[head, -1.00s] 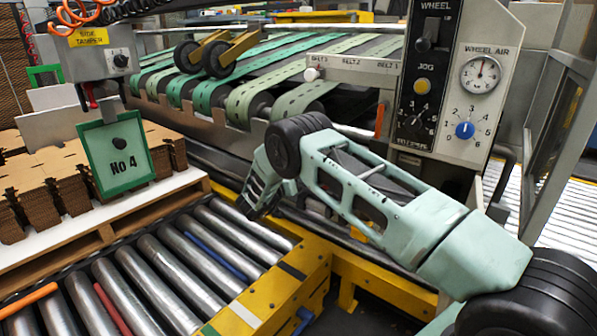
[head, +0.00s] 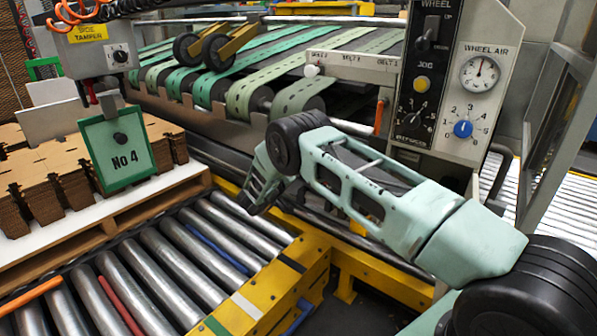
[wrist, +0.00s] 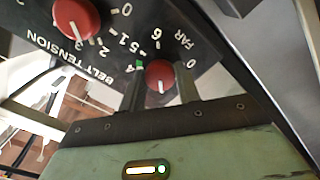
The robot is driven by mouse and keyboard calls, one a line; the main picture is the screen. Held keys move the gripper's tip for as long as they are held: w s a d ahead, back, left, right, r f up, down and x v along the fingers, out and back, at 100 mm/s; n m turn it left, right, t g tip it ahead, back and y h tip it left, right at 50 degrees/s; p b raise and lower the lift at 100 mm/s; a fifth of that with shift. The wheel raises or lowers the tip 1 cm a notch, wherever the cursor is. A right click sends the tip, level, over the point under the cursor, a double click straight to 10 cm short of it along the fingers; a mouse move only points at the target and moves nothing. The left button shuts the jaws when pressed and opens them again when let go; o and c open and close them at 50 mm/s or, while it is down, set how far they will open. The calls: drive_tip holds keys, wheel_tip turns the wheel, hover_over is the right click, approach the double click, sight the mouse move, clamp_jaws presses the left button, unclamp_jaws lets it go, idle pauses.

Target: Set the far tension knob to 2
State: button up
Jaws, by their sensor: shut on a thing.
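The far tension knob (wrist: 160,76) is a small red knob beside the printed word FAR on a dark panel in the wrist view. My gripper (wrist: 161,92) has one finger on each side of it and is shut on it. The knob's white line points down in the picture, toward my gripper's palm; the numbers nearest the line are hidden. A small green mark is on the dial at the knob's upper left. In the head view my gripper (head: 254,192) reaches in under the belts; the knob is hidden there.
A second red knob (wrist: 76,18), by the words BELT TENSION, sits close by on the same panel. In the head view a control panel (head: 455,75) with a blue knob (head: 463,129) stands at right. A roller conveyor (head: 150,265) and a pallet of cardboard (head: 60,185) are at left.

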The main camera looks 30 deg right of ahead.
drive_tip(key=shift+a+f, duration=0.1)
drive_tip(key=shift+f, duration=0.05)
drive_tip(key=o, duration=1)
drive_tip(key=shift+c, duration=0.2)
drive_tip(key=p+v, duration=0.2)
drive_tip(key=v, duration=1.5)
drive_tip(key=shift+a, duration=0.15)
drive_tip(key=shift+s, duration=0.15)
